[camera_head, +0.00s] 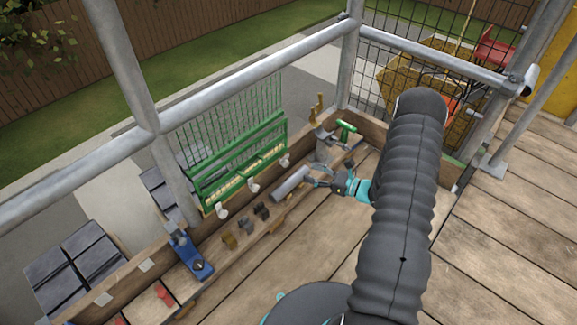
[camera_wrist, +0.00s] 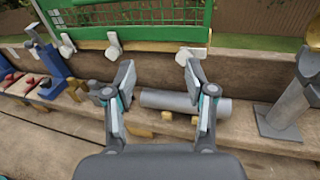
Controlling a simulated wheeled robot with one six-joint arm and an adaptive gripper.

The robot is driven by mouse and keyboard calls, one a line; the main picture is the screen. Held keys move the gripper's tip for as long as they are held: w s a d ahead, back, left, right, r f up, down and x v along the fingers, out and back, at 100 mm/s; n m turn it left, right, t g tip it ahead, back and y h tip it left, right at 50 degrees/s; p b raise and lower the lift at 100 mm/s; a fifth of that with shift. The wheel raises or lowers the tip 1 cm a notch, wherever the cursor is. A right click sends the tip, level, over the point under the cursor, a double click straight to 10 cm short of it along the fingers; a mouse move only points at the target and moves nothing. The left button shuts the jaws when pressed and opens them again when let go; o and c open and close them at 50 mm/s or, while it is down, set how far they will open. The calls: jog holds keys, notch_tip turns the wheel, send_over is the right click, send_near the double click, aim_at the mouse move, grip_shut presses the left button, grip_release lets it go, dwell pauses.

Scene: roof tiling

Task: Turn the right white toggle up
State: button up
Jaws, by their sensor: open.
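The green rack (camera_head: 240,165) has white toggles along its bottom rail. The right white toggle (camera_head: 285,162) hangs at the rail's right end. In the wrist view, the right white toggle (camera_wrist: 192,50) shows just above my right fingertip; whether they touch I cannot tell. The middle white toggle (camera_wrist: 114,42) is above my left finger, and the left white toggle (camera_wrist: 67,48) is farther left. My gripper (camera_wrist: 160,76) is open and empty, its fingers spread below the rail. In the head view, my gripper (camera_head: 312,177) is to the right of and below the right toggle.
A grey cylinder (camera_wrist: 185,103) lies on the wooden ledge just beyond and below my fingers. A grey post with a brass top (camera_wrist: 285,120) stands at the right. A blue tool (camera_head: 190,258) is at the left. Metal scaffold rails (camera_head: 235,80) cross the head view.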

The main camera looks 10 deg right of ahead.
aim_at(287, 164)
notch_tip(287, 164, down, 5)
jog(key=d+m+t+h, duration=0.2)
jog(key=d+m, duration=0.1)
jog(key=x, duration=1.4)
jog(key=shift+s+a+r, duration=0.15)
grip_shut()
